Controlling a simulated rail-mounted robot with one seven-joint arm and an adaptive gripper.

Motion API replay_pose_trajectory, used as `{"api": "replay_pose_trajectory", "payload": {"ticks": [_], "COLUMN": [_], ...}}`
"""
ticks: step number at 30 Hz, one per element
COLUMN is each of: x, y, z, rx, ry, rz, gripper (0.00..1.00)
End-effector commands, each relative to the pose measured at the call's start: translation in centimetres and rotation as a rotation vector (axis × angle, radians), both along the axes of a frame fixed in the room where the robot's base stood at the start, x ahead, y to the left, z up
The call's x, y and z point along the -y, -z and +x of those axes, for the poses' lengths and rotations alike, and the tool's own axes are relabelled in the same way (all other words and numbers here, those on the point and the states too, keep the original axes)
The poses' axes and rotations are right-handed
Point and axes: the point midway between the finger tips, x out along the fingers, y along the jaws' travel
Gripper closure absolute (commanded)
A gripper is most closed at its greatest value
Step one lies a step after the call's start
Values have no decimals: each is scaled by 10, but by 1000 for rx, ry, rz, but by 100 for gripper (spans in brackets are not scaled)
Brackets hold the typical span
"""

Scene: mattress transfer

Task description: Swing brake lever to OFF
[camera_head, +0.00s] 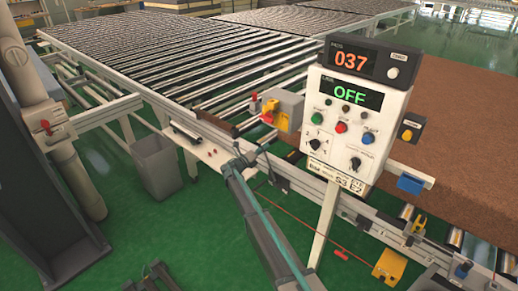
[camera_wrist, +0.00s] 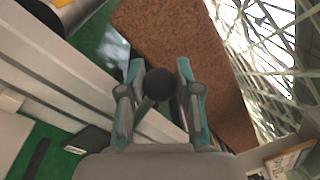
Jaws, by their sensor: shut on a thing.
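The brake lever's round black knob (camera_wrist: 159,86) sits between my two fingers in the wrist view, with its dark stem running down and back between them. My gripper (camera_wrist: 159,70) is shut on this knob. In the head view my gripper (camera_head: 254,155) is small, at the frame edge of the conveyor, left of the control panel. The lever is mostly hidden there by my gripper and arm. The control panel (camera_head: 347,125) shows green "OFF" on its lower display (camera_head: 349,94) and "037" on its upper display (camera_head: 351,61).
A brown mattress-like block (camera_head: 455,125) lies on the conveyor at right; it also fills the upper middle of the wrist view (camera_wrist: 190,45). A yellow-grey box (camera_head: 288,110) stands behind my gripper. A grey bin (camera_head: 155,168) stands at left.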

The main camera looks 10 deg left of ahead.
Motion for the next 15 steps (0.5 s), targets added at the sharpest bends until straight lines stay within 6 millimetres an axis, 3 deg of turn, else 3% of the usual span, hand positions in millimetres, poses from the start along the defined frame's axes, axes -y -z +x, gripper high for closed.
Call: {"api": "replay_pose_trajectory", "payload": {"ticks": [14, 15], "x": [-1, -1], "y": [2, 2], "z": [2, 2], "rx": [-9, -10], "ry": [-2, -2], "rz": [-16, -14], "gripper": [100, 60]}}
